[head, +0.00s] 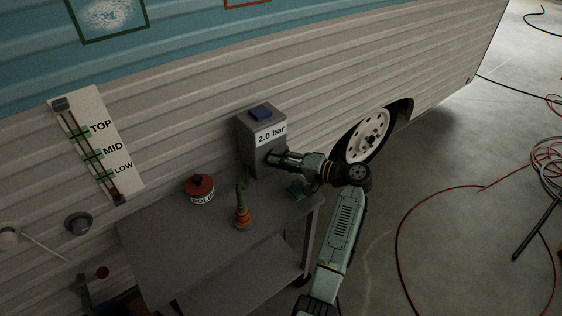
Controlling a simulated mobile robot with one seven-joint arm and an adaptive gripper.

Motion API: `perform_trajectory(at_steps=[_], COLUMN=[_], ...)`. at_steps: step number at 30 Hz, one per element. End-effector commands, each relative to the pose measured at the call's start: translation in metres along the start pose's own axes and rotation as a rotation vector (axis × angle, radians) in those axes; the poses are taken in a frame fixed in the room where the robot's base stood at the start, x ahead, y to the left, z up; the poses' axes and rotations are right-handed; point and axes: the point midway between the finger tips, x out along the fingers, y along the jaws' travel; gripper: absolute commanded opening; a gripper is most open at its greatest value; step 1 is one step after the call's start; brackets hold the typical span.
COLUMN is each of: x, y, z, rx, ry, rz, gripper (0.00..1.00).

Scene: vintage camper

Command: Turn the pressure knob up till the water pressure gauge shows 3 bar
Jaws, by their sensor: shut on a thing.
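The grey pressure box (258,147) stands at the back of a small grey table against the camper wall. Its front display (271,135) reads 2.0 bar. My gripper (270,158) reaches in from the right and is shut at the lower front of the box, where the pressure knob would be. The knob itself is hidden behind the fingers. A blue block or cap (260,112) sits on top of the box.
On the grey table (180,240) stand a red-lidded polish tin (200,189), a small cactus in an orange pot (242,215) and a teal item (296,188) under my wrist. A TOP/MID/LOW level gauge (98,150) hangs left. Red hose (400,235) lies on the floor right.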

Motion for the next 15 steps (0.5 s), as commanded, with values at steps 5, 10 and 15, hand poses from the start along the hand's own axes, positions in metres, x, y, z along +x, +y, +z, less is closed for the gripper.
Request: perform_trajectory(at_steps=[5, 10, 15], x=[0.0011, 0.0010, 0.0006], y=[0.0010, 0.0009, 0.0004], z=[0.0021, 0.0018, 0.0010], rx=[0.001, 0.001, 0.000], ry=[-0.006, -0.005, -0.003], rz=[0.001, 0.001, 0.001], gripper=[0.05, 0.42, 0.53])
